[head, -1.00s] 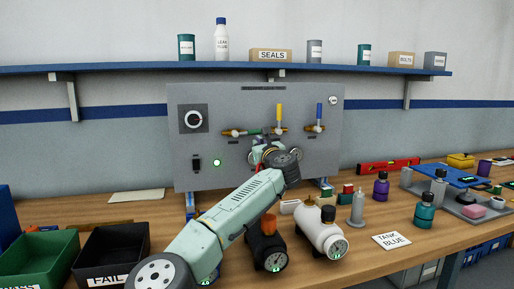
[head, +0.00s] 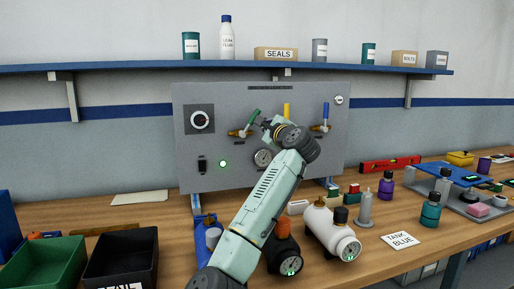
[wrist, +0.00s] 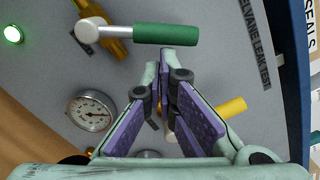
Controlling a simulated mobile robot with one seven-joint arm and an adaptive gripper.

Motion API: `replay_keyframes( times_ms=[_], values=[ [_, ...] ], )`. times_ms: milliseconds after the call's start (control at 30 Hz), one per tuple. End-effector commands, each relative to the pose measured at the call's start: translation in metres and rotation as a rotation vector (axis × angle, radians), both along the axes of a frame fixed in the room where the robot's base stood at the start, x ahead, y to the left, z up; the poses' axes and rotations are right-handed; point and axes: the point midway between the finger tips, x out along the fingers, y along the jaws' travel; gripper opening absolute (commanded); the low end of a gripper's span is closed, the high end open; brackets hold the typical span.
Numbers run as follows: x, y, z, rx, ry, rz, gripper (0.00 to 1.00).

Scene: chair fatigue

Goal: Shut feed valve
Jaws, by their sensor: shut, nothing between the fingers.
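The green lever (head: 253,114) tilts up and to the right in the head view and lies across the top of the wrist view (wrist: 165,34). The yellow lever (head: 287,109) stands upright, partly behind my arm; part of it shows in the wrist view (wrist: 231,108). The blue lever (head: 326,110) is upright at the right. My gripper (wrist: 165,60) is shut and empty, its tips close beside the green lever; contact cannot be told.
A pressure gauge (head: 263,157) sits under the valves, and a green lamp (head: 223,163) is lit to its left. A white gauge-fitted tank (head: 325,225) stands near my forearm. A green bin (head: 40,260) and a black bin (head: 120,262) stand at the left.

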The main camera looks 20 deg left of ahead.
Motion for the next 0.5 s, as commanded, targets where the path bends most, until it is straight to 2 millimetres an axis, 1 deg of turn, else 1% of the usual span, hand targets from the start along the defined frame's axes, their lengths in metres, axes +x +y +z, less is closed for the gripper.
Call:
replay_keyframes(
  times_ms=[200,500],
  values=[
    [-0.004,0.004,0.013,-0.169,-0.113,0.000,0.00],
    [-0.011,0.013,0.025,-0.362,-0.244,0.000,0.00]
  ],
)
